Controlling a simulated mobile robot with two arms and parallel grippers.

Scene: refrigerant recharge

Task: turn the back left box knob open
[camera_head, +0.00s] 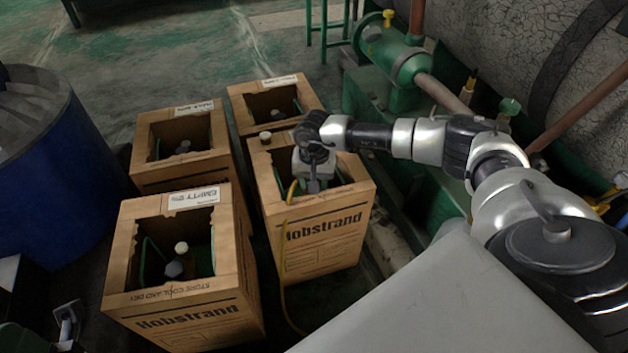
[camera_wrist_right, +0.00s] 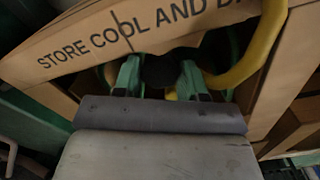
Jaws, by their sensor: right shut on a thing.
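Four open cardboard boxes stand in two rows. The back left box (camera_head: 165,178) holds a dark cylinder top with its knob (camera_head: 184,147); no gripper is at it. My right gripper (camera_head: 314,182) reaches down into the front right box (camera_head: 318,238). In the right wrist view its green fingers (camera_wrist_right: 160,80) are closed around a dark round knob (camera_wrist_right: 159,70), mostly hidden between them. A yellow hose (camera_head: 290,190) runs from inside this box down its front; it also shows in the wrist view (camera_wrist_right: 255,55). My left gripper is not recognisable in view.
The front left box (camera_head: 190,305) holds a cylinder with a pale cap (camera_head: 181,247). The back right box (camera_head: 242,112) stands behind. A blue drum (camera_head: 65,180) is at left. Green pipework (camera_head: 395,62) and a large tank are at right. Floor behind the boxes is clear.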

